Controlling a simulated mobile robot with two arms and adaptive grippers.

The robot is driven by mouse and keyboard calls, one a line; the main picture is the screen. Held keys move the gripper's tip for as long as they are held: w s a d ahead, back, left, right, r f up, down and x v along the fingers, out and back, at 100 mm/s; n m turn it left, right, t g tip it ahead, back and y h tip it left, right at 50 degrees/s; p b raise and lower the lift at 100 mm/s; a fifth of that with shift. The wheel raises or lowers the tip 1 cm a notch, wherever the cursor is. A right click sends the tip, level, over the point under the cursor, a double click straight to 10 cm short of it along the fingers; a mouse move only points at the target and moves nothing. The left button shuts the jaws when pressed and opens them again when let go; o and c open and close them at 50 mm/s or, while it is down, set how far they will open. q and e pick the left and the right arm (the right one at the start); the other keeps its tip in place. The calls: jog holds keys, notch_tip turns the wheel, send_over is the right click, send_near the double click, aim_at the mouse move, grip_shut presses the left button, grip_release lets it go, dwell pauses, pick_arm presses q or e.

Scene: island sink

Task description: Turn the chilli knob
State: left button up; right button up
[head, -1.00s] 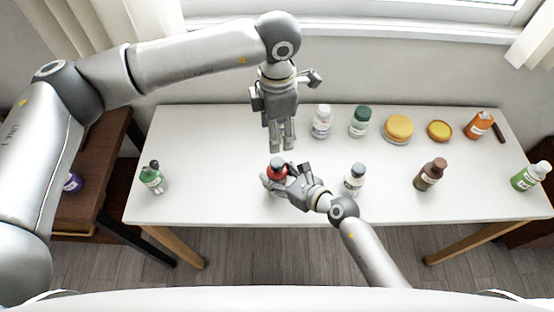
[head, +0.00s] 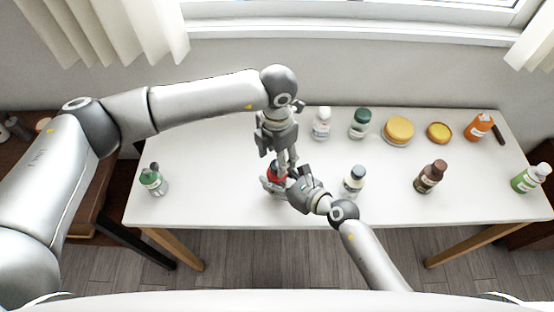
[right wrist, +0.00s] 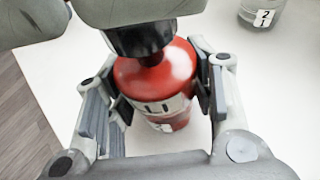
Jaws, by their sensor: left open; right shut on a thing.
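The chilli bottle is a red bottle (head: 275,173) near the front edge of the white table, left of the middle. In the right wrist view the red bottle (right wrist: 170,72) stands upright with a dark knob (right wrist: 140,40) on top and a white label, partly showing "LI". My right gripper (head: 279,184) is shut around its body, with one finger on each side. My left gripper (head: 286,169) is open and points down from above at the bottle's top. Its grey fingers show at the top of the right wrist view, right by the knob. Whether they touch it I cannot tell.
A white bottle (head: 353,182) stands just right of my right gripper. A green-topped bottle (head: 153,180) is at left, a brown bottle (head: 431,177) at right. Several bottles and yellow-lidded jars (head: 398,129) line the back. Bare table lies left of the chilli bottle.

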aim_at(277, 179)
pick_arm(q)
jog(key=shift+f, duration=1.3)
jog(key=c, duration=1.1)
jog(key=shift+o, duration=0.2)
jog(key=shift+m, duration=0.3)
